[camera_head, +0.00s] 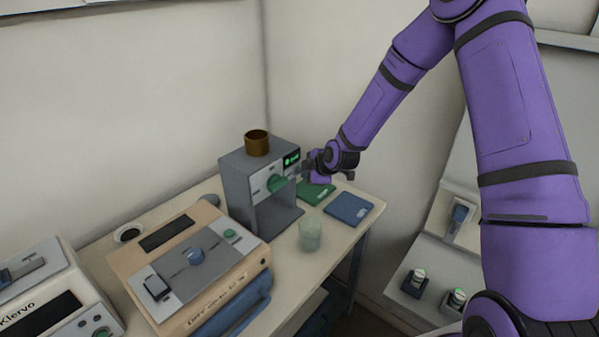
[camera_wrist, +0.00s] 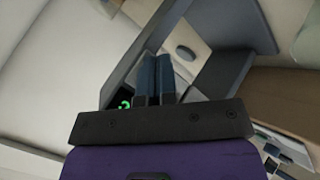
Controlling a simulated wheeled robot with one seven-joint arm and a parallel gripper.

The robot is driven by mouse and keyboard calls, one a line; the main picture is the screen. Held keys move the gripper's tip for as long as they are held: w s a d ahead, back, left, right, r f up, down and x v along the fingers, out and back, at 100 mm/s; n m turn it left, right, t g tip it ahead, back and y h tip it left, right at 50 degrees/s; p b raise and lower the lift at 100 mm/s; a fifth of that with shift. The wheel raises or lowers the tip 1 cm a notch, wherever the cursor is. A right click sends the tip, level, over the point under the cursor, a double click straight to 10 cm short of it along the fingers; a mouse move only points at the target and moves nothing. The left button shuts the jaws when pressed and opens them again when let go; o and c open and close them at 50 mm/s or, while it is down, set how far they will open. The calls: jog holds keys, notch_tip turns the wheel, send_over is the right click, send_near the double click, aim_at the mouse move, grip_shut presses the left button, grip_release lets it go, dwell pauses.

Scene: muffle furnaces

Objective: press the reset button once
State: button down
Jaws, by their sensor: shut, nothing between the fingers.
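My gripper (camera_head: 306,168) is at this front, close to the right of the display, with nothing held. In the wrist view my shut fingers (camera_wrist: 154,62) point at the machine's pale front panel, beside a grey oval control (camera_wrist: 185,53). The lit display (camera_wrist: 124,103) is partly hidden behind my gripper. I cannot read a reset label, and cannot tell whether my fingertips touch the panel.
A brown cup (camera_head: 257,143) stands on the machine. A pale green glass (camera_head: 310,234), a green mat (camera_head: 315,192) and a blue mat (camera_head: 348,208) lie near its front. A beige furnace (camera_head: 190,262) and a white device (camera_head: 50,295) stand to the left.

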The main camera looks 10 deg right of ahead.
jog(key=shift+w+a, duration=0.15)
jog(key=shift+w, duration=0.05)
dwell(0.3)
dwell(0.3)
jog(key=shift+s+d, duration=0.5)
jog(key=shift+s, duration=0.2)
jog(key=shift+s+d, duration=0.75)
jog(key=shift+s, duration=0.3)
jog(key=shift+s+d, duration=0.75)
jog(key=shift+s, duration=0.25)
